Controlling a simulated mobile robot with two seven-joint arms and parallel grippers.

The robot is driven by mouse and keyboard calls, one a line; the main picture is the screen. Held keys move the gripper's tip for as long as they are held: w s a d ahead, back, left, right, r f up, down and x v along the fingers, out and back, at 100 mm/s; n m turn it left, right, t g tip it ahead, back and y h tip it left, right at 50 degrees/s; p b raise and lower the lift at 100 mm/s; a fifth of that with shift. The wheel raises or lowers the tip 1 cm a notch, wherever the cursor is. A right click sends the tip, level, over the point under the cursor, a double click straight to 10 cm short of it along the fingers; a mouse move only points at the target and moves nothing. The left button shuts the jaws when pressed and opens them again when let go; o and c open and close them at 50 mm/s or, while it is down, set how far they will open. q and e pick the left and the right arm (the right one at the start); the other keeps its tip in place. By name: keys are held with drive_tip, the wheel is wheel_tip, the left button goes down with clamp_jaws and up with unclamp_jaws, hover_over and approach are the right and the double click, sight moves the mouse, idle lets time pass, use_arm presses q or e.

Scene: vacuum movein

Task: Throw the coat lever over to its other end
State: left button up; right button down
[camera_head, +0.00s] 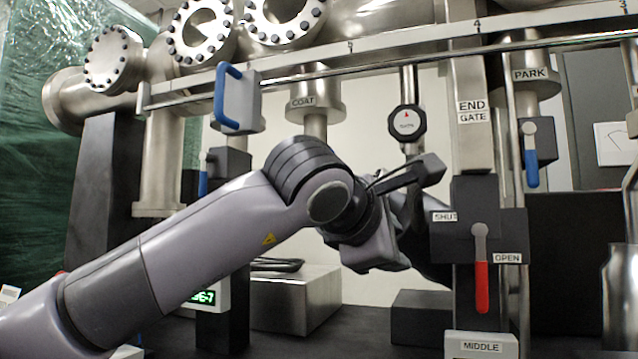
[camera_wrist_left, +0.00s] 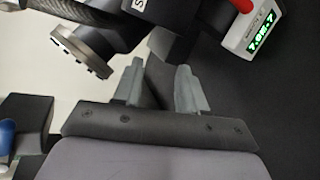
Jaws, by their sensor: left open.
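I cannot tell for sure which lever is the coat lever. A blue lever (camera_head: 203,176) hangs from a dark block left of my arm. In the left wrist view, part of a blue lever (camera_wrist_left: 6,136) shows at the left edge beside a dark block. My left gripper (camera_wrist_left: 160,88) is open, with nothing between its fingers. In the head view its fingertips are hidden behind the wrist. My right gripper is not in view.
A red lever (camera_head: 481,285) hangs between SHUT and OPEN labels on the end gate. Another blue lever (camera_head: 531,165) hangs below the PARK label. A blue handle (camera_head: 227,97) is on the rail carriage. A flange (camera_wrist_left: 80,55) and a green display (camera_wrist_left: 263,32) lie beyond my fingers.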

use_arm(q)
drive_tip(key=s+a+r+n+t+y+b, duration=0.3)
drive_tip(key=a+r+t+y+b, duration=0.2)
drive_tip(key=a+r+t+y, duration=0.5)
drive_tip(key=w+r+g+p, duration=0.1)
drive_tip(key=w+r, duration=0.2)
drive_tip(key=w, duration=0.3)
drive_tip(key=shift+w+d+h+p, duration=0.3)
drive_tip(key=shift+w+p, duration=0.1)
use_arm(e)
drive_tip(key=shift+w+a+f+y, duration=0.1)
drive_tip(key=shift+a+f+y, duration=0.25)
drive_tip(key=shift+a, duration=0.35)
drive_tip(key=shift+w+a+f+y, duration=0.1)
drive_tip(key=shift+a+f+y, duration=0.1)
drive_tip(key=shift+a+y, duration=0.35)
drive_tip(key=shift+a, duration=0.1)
